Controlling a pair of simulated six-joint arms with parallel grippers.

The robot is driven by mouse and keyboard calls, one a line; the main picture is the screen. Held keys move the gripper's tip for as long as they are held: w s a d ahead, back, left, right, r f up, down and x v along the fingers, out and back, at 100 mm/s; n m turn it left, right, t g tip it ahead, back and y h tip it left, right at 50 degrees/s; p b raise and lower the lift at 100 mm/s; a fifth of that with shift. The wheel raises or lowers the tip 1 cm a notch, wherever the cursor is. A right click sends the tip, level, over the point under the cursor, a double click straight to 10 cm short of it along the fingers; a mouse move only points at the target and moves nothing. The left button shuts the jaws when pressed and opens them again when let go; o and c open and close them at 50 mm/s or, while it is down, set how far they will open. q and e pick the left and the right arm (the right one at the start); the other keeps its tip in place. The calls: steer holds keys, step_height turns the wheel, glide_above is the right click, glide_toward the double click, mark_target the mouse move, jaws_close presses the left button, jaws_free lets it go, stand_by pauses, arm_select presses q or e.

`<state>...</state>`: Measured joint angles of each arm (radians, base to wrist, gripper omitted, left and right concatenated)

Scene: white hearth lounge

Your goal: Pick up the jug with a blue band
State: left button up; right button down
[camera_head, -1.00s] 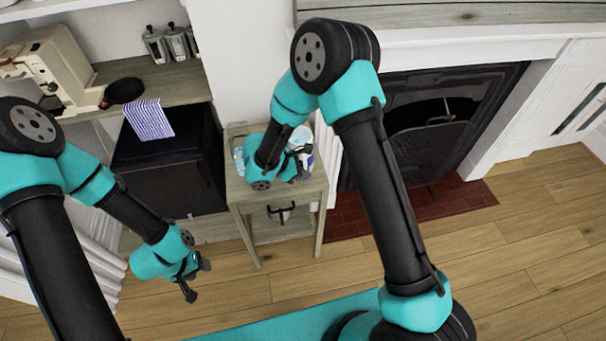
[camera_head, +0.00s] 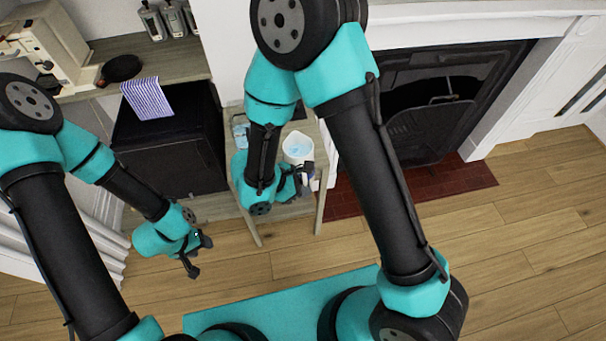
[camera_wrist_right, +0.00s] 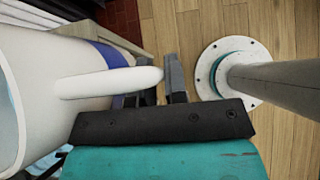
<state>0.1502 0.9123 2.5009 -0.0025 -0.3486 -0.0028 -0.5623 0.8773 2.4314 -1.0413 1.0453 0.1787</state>
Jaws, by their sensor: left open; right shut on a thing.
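The white jug (camera_head: 298,147) shows in the head view beside my right gripper, above the small wooden side table, its inside pale blue. In the right wrist view the jug (camera_wrist_right: 40,75) fills the left side, with a blue band (camera_wrist_right: 108,55) around it and a white handle (camera_wrist_right: 115,83) reaching to the fingers. My right gripper (camera_head: 304,181) is shut on the jug's handle; its dark fingers (camera_wrist_right: 175,80) show in the wrist view. My left gripper (camera_head: 197,257) is open and empty over the floor at the left, away from the table.
The side table (camera_head: 241,190) stands between a black cabinet (camera_head: 170,150) and the fireplace (camera_head: 425,115). A clear bluish item (camera_head: 240,132) sits at its left back. The wooden floor at right is clear.

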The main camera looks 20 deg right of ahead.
mark_target(301, 145)
steer(key=shift+s+a, duration=0.15)
steer(key=shift+s, duration=0.3)
steer(key=shift+w, duration=0.15)
stand_by(1.0)
steer(key=w+d+r+n+t, duration=0.1)
steer(key=w+n, duration=0.1)
steer(key=w, duration=0.2)
steer(key=w+d+r+n+t, duration=0.1)
steer(key=w+n+t, duration=0.1)
steer(key=w, duration=0.2)
steer(key=w+r+n+t+y, duration=0.1)
steer(key=w+n+t, duration=0.1)
steer(key=w, duration=0.2)
steer(key=shift+w+d+r+n, duration=0.25)
steer(key=shift+w+d+n, duration=0.1)
steer(key=shift+d+n, duration=0.05)
steer(key=w+d+r+n+t+y, duration=0.4)
steer(key=w+d+r+n+y, duration=0.1)
steer(key=w+d+r+n, duration=0.2)
steer(key=shift+w+d+r+n, duration=0.2)
steer(key=shift+w+r+n, duration=0.3)
steer(key=shift+w+n, duration=0.2)
steer(key=shift+w, duration=0.15)
